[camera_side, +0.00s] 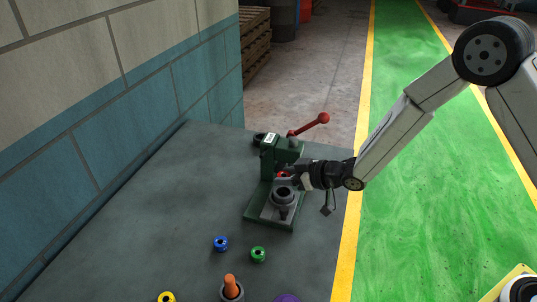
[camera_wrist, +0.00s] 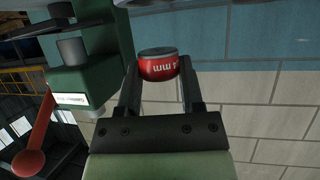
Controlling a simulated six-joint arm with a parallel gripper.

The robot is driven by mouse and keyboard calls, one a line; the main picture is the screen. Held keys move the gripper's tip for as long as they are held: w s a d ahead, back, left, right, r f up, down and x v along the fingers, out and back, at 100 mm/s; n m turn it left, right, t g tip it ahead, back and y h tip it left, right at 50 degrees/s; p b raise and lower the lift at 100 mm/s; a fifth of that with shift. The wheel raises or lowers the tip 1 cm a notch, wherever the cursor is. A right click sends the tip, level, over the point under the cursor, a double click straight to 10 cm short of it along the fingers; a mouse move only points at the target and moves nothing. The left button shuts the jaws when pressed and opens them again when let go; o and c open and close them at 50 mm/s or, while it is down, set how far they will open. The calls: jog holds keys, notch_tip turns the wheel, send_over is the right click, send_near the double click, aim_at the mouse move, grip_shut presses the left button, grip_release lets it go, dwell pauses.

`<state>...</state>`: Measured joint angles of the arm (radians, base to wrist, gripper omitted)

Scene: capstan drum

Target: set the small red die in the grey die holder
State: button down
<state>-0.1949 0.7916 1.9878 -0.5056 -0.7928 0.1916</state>
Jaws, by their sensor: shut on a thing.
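The small red die (camera_wrist: 159,67) is a short red cylinder with a dark top and white lettering. In the wrist view it sits between the fingertips of my gripper (camera_wrist: 160,75), which is shut on it. In the side view the red die (camera_side: 282,174) shows only as a small red patch, largely covered by my gripper (camera_side: 291,177). The grey die holder (camera_side: 284,196) is a round, dark-mouthed cup on the base of the green press. My gripper holds the die above and slightly behind the holder, apart from it.
The green press (camera_side: 269,160) stands close behind my gripper, with a red-knobbed lever (camera_side: 322,118). Blue (camera_side: 221,243), green (camera_side: 258,254) and yellow (camera_side: 166,297) rings lie in front. An orange-handled piece (camera_side: 230,282) stands in a grey cup. The left tabletop is clear beside the wall.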

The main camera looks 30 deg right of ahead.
aim_at(286, 195)
jog(key=shift+f, duration=1.45)
jog(key=shift+f, duration=0.6)
jog(key=shift+c, duration=1.2)
grip_release()
jog(key=shift+r, duration=0.1)
jog(key=shift+r, duration=0.5)
jog(key=v, duration=1.2)
